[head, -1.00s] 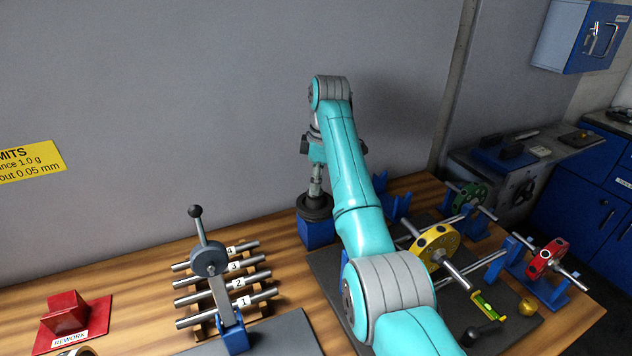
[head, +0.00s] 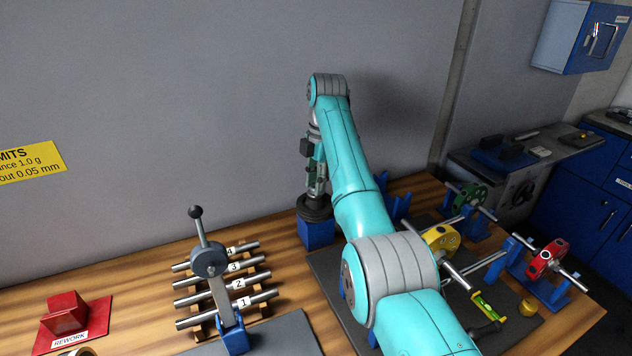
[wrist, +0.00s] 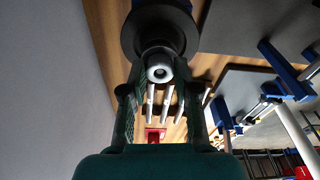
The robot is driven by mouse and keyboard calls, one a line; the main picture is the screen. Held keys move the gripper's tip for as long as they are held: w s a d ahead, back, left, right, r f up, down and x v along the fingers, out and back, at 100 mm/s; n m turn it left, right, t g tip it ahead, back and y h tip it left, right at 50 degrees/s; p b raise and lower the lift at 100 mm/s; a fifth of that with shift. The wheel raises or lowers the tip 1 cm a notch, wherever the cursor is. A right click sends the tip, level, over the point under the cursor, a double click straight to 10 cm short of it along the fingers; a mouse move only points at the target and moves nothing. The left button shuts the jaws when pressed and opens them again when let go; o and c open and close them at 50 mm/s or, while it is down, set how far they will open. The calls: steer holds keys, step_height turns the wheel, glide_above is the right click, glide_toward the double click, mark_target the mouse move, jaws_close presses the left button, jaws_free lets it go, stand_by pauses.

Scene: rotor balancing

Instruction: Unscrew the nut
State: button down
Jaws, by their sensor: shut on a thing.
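A dark round disc (head: 315,207) sits on a blue block stand (head: 316,232) at the back of the bench. In the wrist view the dark disc (wrist: 160,28) lies beyond my fingertips. A round metal nut (wrist: 159,73) with a hole in its end shows between my dark green fingers. My gripper (head: 316,190) points down above the disc in the head view, and its fingers (wrist: 160,75) are shut on the nut in the wrist view. The nut is too small and covered to make out in the head view. I cannot tell how far it is threaded.
A red rework block (head: 66,312) is further left. A yellow rotor (head: 441,238), red rotor (head: 547,257) and green rotor (head: 469,196) stand to the right. The wall is close behind.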

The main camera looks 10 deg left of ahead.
steer(key=n, duration=0.5)
steer(key=shift+n+h, duration=0.3)
steer(key=n, duration=0.3)
steer(key=shift+n, duration=0.3)
steer(key=shift+n+h, duration=0.3)
steer(key=shift+n, duration=0.8)
steer(key=c, duration=0.8)
jaws_free()
steer(key=shift+c, duration=0.6)
